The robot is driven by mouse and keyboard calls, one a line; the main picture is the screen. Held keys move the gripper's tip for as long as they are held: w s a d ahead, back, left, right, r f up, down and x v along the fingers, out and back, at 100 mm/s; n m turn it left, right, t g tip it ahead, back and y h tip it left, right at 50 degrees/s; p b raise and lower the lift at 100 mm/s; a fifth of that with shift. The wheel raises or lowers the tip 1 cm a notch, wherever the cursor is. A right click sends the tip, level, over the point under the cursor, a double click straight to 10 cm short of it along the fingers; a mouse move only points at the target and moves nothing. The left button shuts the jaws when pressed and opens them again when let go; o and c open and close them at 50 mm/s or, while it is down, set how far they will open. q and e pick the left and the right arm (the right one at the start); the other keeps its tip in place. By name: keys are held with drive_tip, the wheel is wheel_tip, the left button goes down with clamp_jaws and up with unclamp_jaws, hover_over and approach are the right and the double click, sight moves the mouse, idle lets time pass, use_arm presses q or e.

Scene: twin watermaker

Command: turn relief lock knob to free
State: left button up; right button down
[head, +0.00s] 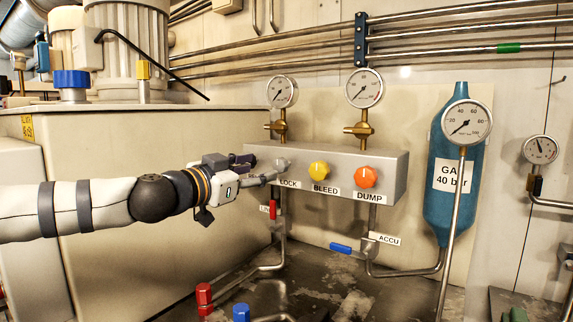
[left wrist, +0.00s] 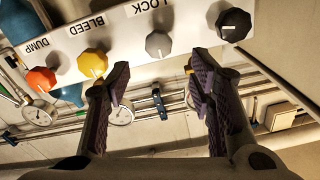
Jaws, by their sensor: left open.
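The grey lock knob (head: 283,164) is on the front of the manifold box, above the label LOCK. It also shows in the left wrist view (left wrist: 158,44), with a pale mark on its side away from the label. My left gripper (head: 262,170) is at the box's left end, close to this knob. In the left wrist view, its two purple-padded fingers (left wrist: 158,76) are spread wide and empty, with the knob showing beyond the gap between them. I cannot tell any contact. My right gripper is not in view.
A yellow BLEED knob (head: 319,170) and an orange DUMP knob (head: 365,177) sit to the right on the box (head: 390,160). A black knob (left wrist: 233,24) is on the other side of the lock knob. Gauges stand above; pipes and a red lever (head: 272,209) are below.

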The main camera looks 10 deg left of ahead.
sight(278, 168)
use_arm(q)
drive_tip(key=x, duration=0.5)
drive_tip(key=f+b+x, duration=0.1)
drive_tip(key=x, duration=0.2)
drive_tip(key=shift+w+d, duration=0.1)
drive_tip(key=shift+w+d+r, duration=0.15)
drive_tip(key=shift+w+r, duration=0.15)
drive_tip(key=shift+w, duration=0.15)
clamp_jaws()
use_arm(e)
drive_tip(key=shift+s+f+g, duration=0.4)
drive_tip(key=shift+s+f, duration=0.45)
